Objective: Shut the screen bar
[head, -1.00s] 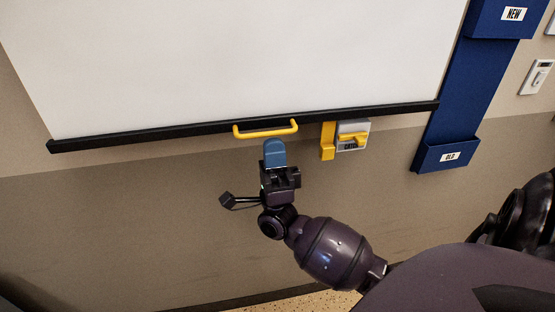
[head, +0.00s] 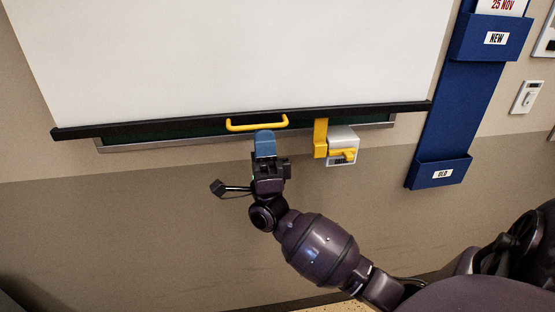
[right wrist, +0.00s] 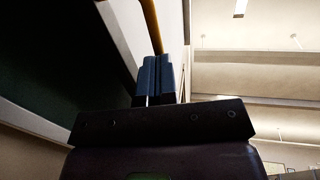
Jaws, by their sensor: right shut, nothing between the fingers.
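The white screen (head: 230,55) hangs down with a black bar (head: 340,112) along its bottom edge. A yellow handle (head: 257,127) sits on the bar; it also shows in the right wrist view (right wrist: 150,22). A grey catch box with a yellow lever (head: 343,155) is on the wall right of the handle, and a yellow hook piece (head: 320,138) stands beside it, its top over the bar. My right gripper (head: 265,136) is shut and empty, its blue fingers just below the handle; contact cannot be told. My left gripper is not in view.
A dark board with a pale lower ledge (head: 150,147) shows behind and below the bar. A blue wall pocket rack (head: 440,130) hangs to the right, with a wall switch (head: 526,97) beyond it.

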